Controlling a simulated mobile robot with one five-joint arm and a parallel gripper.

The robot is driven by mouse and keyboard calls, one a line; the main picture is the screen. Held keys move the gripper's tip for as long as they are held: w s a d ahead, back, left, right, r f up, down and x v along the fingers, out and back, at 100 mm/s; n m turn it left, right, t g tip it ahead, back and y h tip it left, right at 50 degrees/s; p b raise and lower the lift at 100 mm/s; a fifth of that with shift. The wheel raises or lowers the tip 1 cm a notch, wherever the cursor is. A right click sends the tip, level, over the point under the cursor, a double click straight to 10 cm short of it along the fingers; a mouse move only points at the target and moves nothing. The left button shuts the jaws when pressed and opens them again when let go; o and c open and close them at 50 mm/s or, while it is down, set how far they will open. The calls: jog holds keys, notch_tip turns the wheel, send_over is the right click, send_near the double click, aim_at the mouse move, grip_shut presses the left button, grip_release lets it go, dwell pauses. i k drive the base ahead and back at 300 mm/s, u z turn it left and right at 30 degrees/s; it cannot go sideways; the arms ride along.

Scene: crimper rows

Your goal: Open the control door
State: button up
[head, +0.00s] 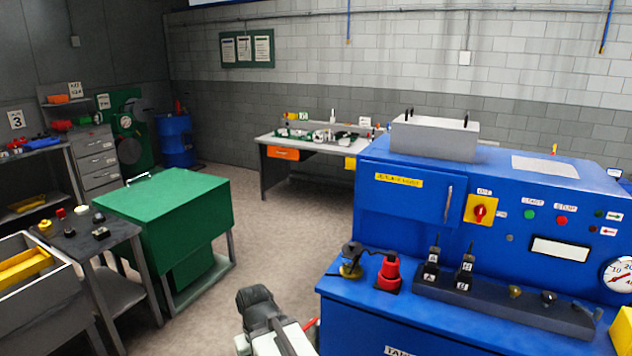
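The control door looks to be the blue panel (405,203) on the left front of the blue machine (520,205). It has a yellow label (398,180) along its top and a vertical metal handle (448,204) near its right edge. It appears closed, flush with the machine front. Part of my arm, dark grey and white with a bit of red, shows at the bottom centre, left of the machine's lower cabinet. It is well below the door and apart from the handle. I cannot make out fingertips, so whether my gripper is open or shut does not show.
A red-and-yellow switch (481,210) sits right of the door. The lower ledge in front holds a red knob (388,274), a brass piece (351,268) and a dark lever block (490,293). A green cabinet (165,220) stands left. Floor between is clear.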

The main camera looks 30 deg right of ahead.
aim_at(436, 198)
jog(key=z, duration=0.65)
jog(key=k, duration=0.7)
jog(key=u, duration=0.7)
jog(key=i, duration=1)
jog(key=z, duration=0.1)
